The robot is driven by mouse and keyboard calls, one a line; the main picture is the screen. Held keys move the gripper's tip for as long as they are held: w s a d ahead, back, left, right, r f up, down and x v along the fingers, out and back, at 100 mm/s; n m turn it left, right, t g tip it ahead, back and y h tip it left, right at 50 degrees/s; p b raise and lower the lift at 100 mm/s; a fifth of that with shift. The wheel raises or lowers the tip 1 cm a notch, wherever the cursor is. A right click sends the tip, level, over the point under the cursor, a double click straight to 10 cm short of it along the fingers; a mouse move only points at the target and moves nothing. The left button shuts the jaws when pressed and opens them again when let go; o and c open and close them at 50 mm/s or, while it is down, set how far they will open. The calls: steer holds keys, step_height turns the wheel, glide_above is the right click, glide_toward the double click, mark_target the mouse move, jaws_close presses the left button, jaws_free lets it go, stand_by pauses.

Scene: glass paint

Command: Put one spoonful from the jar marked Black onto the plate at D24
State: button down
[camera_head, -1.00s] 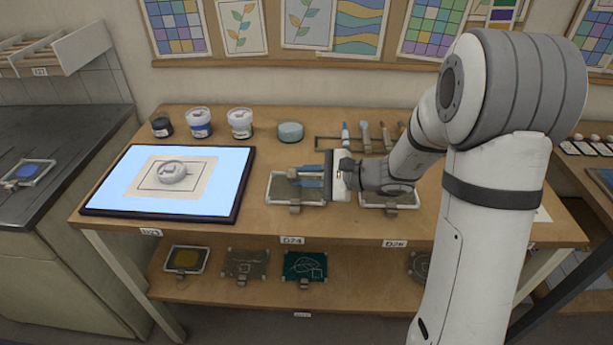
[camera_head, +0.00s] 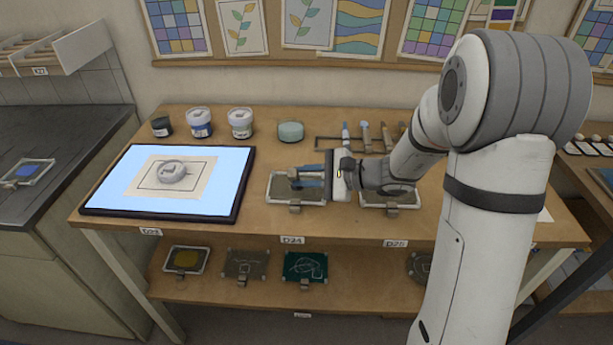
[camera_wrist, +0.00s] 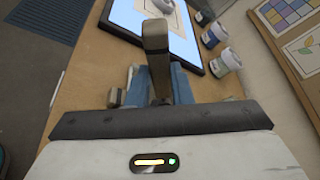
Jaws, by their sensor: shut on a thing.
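My gripper (camera_head: 305,180) is over the plate at D24 (camera_head: 278,195), a grey-green plate with a pale rim near the table's front edge. In the wrist view its blue fingers (camera_wrist: 157,85) are shut on a narrow grey-brown handle (camera_wrist: 155,50). It looks like a spoon's handle; its lower end and bowl are hidden, so I cannot tell what it carries. A small dark jar (camera_head: 161,128) stands at the back left, probably the Black one; its marking is too small to read.
A blue-labelled jar (camera_head: 199,124), a white jar (camera_head: 240,124) and a teal-grey pot (camera_head: 290,132) stand along the back. A light panel (camera_head: 219,196) lies left. Another plate (camera_head: 409,199) is right of D24. Tools lie on a rack (camera_head: 329,143) behind.

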stand_by(0.4)
steer(key=shift+r+p, duration=0.6)
steer(key=shift+r, duration=0.45)
step_height(320, 180, up, 4)
steer(key=shift+p, duration=1.05)
